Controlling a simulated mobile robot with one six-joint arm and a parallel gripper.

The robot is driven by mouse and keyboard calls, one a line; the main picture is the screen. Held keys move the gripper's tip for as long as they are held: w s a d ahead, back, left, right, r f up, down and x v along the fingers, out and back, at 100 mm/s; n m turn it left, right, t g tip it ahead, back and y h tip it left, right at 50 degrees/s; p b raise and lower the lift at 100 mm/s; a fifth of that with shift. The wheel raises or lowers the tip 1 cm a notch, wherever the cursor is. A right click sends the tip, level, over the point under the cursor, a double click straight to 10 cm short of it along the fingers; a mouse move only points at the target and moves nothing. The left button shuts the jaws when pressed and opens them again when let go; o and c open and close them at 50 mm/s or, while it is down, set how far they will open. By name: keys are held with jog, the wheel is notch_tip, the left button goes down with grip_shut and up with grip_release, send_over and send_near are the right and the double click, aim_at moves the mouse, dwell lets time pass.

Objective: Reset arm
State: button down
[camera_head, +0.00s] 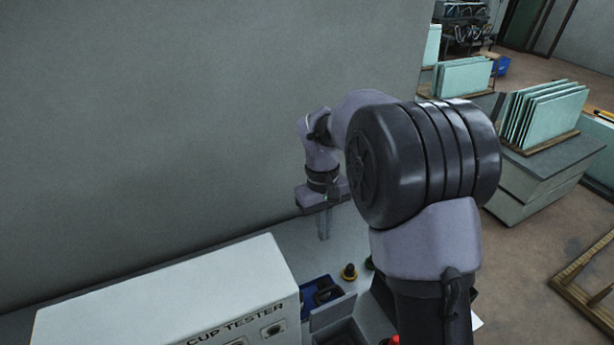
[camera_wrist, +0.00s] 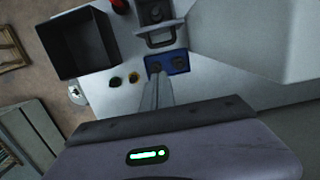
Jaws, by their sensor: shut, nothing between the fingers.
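My arm reaches out over the white bench in the head view. My gripper (camera_head: 325,226) points down above the bench surface, close to the grey wall. It also shows in the wrist view (camera_wrist: 155,80), where its two fingers lie together with nothing held between them. In the wrist view the fingertips appear just in front of a blue tray (camera_wrist: 182,60). The gripper looks apart from the bench. The arm's large dark joint hides part of the bench and the room behind it.
A white box labelled CUP TESTER (camera_head: 180,300) stands at the left. A yellow-based knob (camera_head: 349,273) sits by the blue tray. The wrist view shows a black open bin (camera_wrist: 82,45) and a grey handled drawer (camera_wrist: 158,22). Panel racks (camera_head: 540,115) stand behind right.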

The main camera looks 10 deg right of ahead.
jog(key=s+f+m+t+y+b, duration=0.1)
jog(key=s+f+m+t+b, duration=0.2)
jog(key=s+b, duration=0.9)
jog(key=s+f+m+t+y+b, duration=0.1)
jog(key=s+f+m+t+b, duration=0.3)
jog(key=s+f+b, duration=0.4)
jog(key=shift+s+a+f+m+b, duration=0.15)
jog(key=shift+s+a+m+b, duration=0.25)
jog(key=shift+s+b, duration=1.8)
